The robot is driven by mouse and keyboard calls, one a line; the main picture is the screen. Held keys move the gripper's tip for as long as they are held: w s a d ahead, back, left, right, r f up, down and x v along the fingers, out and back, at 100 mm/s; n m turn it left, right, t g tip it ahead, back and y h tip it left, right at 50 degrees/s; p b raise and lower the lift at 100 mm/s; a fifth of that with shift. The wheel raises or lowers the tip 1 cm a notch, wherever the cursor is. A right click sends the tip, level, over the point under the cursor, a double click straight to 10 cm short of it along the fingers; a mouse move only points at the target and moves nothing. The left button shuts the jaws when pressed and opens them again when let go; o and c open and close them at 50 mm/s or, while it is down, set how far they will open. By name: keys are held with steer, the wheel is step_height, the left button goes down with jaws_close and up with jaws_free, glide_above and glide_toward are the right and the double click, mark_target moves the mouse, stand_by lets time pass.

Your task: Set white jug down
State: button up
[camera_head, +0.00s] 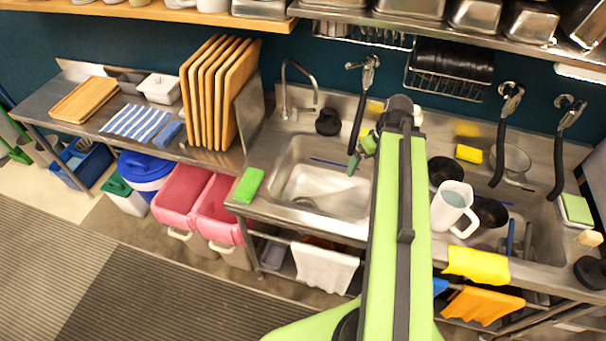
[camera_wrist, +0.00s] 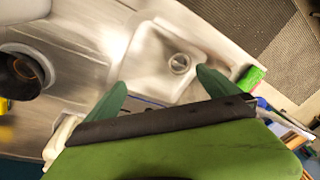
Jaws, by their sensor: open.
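The white jug (camera_head: 447,211) stands to the right of my arm in the head view, at the right-hand part of the sink counter, beside dark round pans. It looks upright, its open top showing a grey inside and its handle to the lower right. Its base is partly hard to make out. My gripper (camera_head: 362,152) is apart from the jug, up and to its left near the left basin. In the wrist view my gripper (camera_wrist: 163,90) has its green fingers spread with nothing between them, above the left basin (camera_wrist: 150,68).
A tap (camera_head: 283,95) and hanging spray hoses rise behind the basins. A green sponge (camera_head: 248,185) lies at the left basin's front edge. Yellow cloth (camera_head: 476,265) hangs at the front right. Upright cutting boards (camera_head: 205,95) stand left. A shelf overhangs the back.

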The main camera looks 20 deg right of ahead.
steer(key=w+a, duration=0.2)
steer(key=a, duration=1)
steer(key=w+a+g+h, duration=0.1)
steer(key=w+a, duration=0.1)
steer(key=a, duration=1.1)
steer(key=shift+w+f+m+h, duration=0.15)
steer(key=shift+w+m+h, duration=0.15)
steer(key=shift+m, duration=0.1)
step_height(320, 180, down, 15)
steer(key=b, duration=1.5)
steer(key=shift+r+p, duration=0.35)
